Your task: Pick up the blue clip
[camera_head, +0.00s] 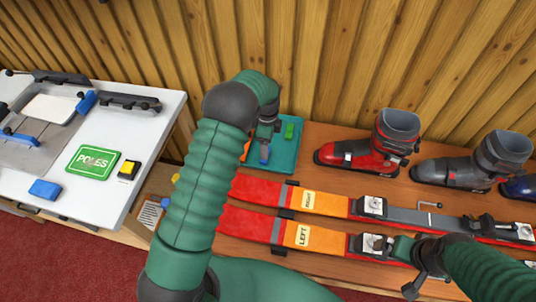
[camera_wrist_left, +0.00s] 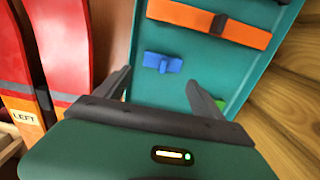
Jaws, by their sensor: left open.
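The blue clip (camera_wrist_left: 163,63) lies on the teal tray (camera_wrist_left: 143,95) in the left wrist view. An orange strap (camera_wrist_left: 208,23) with a dark band and a green clip (camera_wrist_left: 221,104) also lie on the tray; the right finger partly hides the green clip. My right gripper (camera_head: 414,285) is near the skis' bindings, its jaws unclear.
Two red and orange skis (camera_head: 325,204) lie on the wooden bench beside the tray. A red boot (camera_head: 370,148) and a grey boot (camera_head: 470,165) stand behind them. A wooden wall (camera_head: 335,50) closes the back. A white table with a green POLES sign (camera_head: 93,161) stands left.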

